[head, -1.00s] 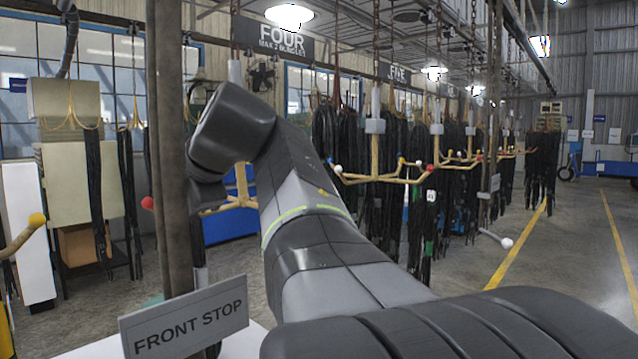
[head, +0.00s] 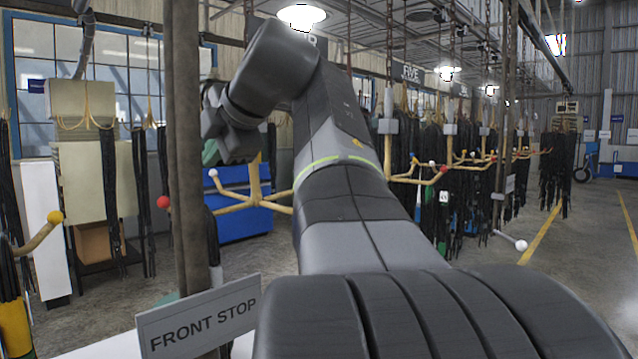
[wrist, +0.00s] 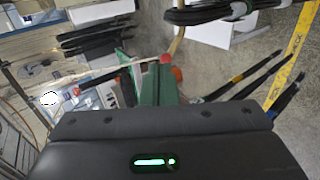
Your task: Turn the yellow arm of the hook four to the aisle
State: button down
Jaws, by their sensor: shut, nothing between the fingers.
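In the head view a tan hook (head: 256,185) hangs behind my arm, at the place where the FOUR sign stood earlier. One of its arms ends in a white ball (head: 212,173). Another runs left behind the dark pole, in line with a red ball (head: 163,202). Its right side is hidden by my arm, and I see no yellow tip on it. My gripper (head: 210,152) is above and left of this hook, partly behind the pole. In the wrist view its green fingers (wrist: 160,85) are closed and empty, with a red ball (wrist: 166,58) on a tan arm just beyond.
A yellow-tipped arm (head: 55,217) of another hook enters at the left edge. A dark vertical pole (head: 184,150) and a FRONT STOP sign (head: 199,315) stand close in front. More hooks with black hoses (head: 470,180) hang at right. The aisle floor (head: 590,270) is clear.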

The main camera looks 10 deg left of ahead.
jog(key=s+d+r, duration=0.1)
jog(key=s+d, duration=0.6)
jog(key=d, duration=0.3)
jog(key=shift+s, duration=0.15)
dwell(0.6)
jog(key=w+a, duration=0.6)
jog(key=a, duration=0.2)
jog(key=shift+w+a, duration=0.15)
jog(key=shift+w, duration=0.15)
dwell(0.5)
